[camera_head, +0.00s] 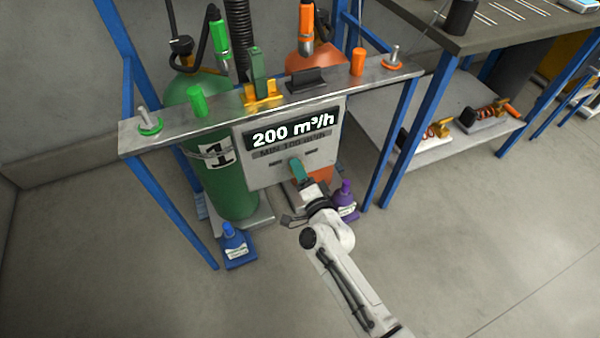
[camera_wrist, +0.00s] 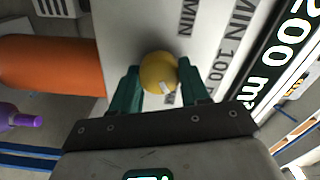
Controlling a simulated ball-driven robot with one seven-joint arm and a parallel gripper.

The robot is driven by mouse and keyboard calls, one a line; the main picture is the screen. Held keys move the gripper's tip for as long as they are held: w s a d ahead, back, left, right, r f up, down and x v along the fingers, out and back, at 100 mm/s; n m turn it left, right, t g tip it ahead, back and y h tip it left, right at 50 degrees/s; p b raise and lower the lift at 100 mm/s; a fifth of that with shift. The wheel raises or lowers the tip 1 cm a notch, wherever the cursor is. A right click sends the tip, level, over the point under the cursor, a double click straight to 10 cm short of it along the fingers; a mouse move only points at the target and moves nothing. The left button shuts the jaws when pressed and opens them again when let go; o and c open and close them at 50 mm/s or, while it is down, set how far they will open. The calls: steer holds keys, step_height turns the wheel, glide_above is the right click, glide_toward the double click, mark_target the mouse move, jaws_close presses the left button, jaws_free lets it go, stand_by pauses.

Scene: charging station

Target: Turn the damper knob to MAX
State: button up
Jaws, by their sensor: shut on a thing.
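The damper panel (camera_head: 265,172) is a light grey plate with a dark display (camera_head: 293,130) reading "200 m³/h" and smaller MIN text below it. The round yellow damper knob (camera_wrist: 158,73) shows in the wrist view, with a small white mark on its face. The green fingers of my gripper (camera_wrist: 158,82) are shut on the knob, one on each side. In the head view my gripper (camera_head: 299,170) is at the lower middle of the panel and hides the knob. I cannot see the MAX label clearly.
A green cylinder (camera_head: 233,185) stands behind the panel at left, an orange one (camera_wrist: 50,67) at right. A blue bottle (camera_head: 236,245) and a purple bottle (camera_head: 345,200) stand on the floor. A metal rail (camera_head: 225,103) on blue posts runs above the panel.

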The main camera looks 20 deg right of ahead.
steer(key=shift+d+m, duration=0.1)
steer(key=shift+m, duration=0.2)
steer(key=o, duration=1.1)
steer(key=shift+c, duration=0.2)
steer(key=s+p, duration=0.1)
steer(key=s, duration=0.9)
steer(key=shift+s+p, duration=0.4)
